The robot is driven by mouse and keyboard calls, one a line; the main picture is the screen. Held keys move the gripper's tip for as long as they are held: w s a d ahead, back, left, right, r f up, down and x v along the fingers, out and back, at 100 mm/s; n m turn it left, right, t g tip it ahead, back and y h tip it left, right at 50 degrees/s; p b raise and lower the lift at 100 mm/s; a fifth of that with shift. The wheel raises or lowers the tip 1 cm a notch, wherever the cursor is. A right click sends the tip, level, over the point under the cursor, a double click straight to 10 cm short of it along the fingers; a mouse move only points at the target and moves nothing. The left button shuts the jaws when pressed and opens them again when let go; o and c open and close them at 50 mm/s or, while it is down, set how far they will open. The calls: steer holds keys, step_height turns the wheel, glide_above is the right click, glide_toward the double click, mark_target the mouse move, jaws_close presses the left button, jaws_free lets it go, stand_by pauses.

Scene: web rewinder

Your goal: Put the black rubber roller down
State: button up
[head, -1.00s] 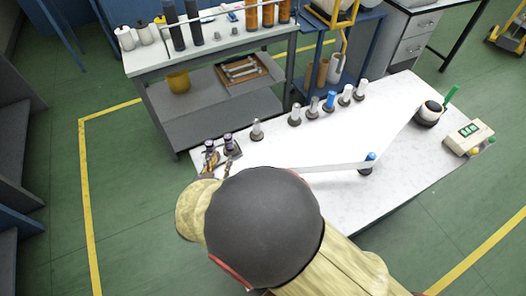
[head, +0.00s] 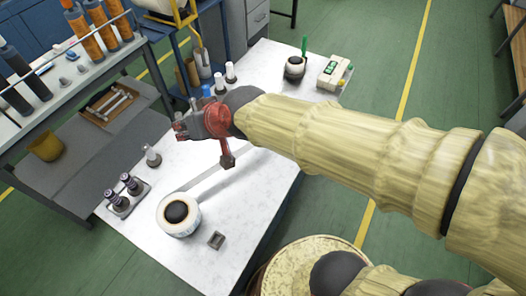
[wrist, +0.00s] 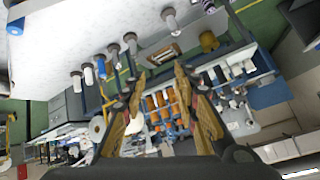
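My gripper (head: 205,143) is above the white worktable (head: 250,190) in the head view, beside the row of posts. In the wrist view its two fingers (wrist: 163,83) are spread, with only background between them. I see no black rubber roller in its grasp. Tall dark cylinders (head: 14,92) stand on the back bench at the left; I cannot tell whether one of them is the black rubber roller. Two smaller dark-topped rollers (head: 124,190) stand in a holder at the table's left edge. A small grey square base (head: 216,240) lies bare near the front edge.
A white roll with a black core (head: 179,214) sits on the table, with a white strip running from it. Posts (head: 153,156) stand along the back edge. A second roll (head: 294,68) and a control box (head: 333,73) are at the far end. Orange rollers (head: 104,23) stand on the back bench.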

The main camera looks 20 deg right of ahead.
steer(key=s+d+m+g+h, duration=0.2)
steer(key=s+d+h, duration=0.2)
steer(key=s+d, duration=1.1)
steer(key=d, duration=0.4)
steer(key=shift+s+d+f+g+h, duration=0.25)
steer(key=shift+s+d+g+h, duration=0.05)
steer(key=shift+s, duration=0.05)
